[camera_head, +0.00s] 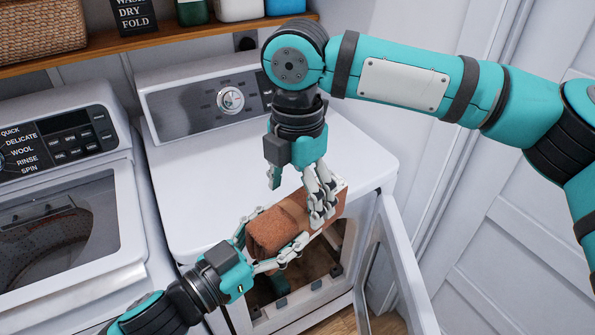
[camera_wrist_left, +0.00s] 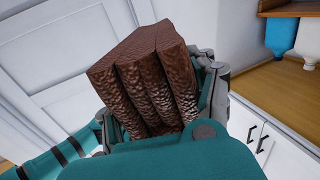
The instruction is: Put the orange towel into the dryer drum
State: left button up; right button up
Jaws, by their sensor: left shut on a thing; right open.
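The orange towel (camera_head: 268,231) is a folded, brownish-orange bundle in front of the dryer's upper front edge. My left gripper (camera_head: 281,226) is shut on it, with a finger along each side. The towel also shows in the left wrist view (camera_wrist_left: 150,85), its stacked folds between the fingers. My right gripper (camera_head: 320,208) points down over the towel's right part, open; whether it touches the towel I cannot tell. The white dryer (camera_head: 193,205) stands behind, its door (camera_head: 412,275) swung open to the right. The dryer drum (camera_head: 318,262) shows partly below and behind the towel; the rest is hidden.
A washer (camera_head: 112,215) with a glass-windowed lid stands left of the dryer. A wooden shelf (camera_head: 180,38) above holds a basket (camera_head: 42,28), a sign (camera_head: 133,15) and bottles. The open door and white panelled wall (camera_head: 515,235) bound the right side. The dryer top is clear.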

jog(key=shift+f, duration=0.35)
jog(key=c, duration=1.5)
pick_arm(q)
jog(key=o, duration=1.5)
jog(key=shift+s, duration=0.1)
pick_arm(e)
jog(key=shift+r, duration=0.1)
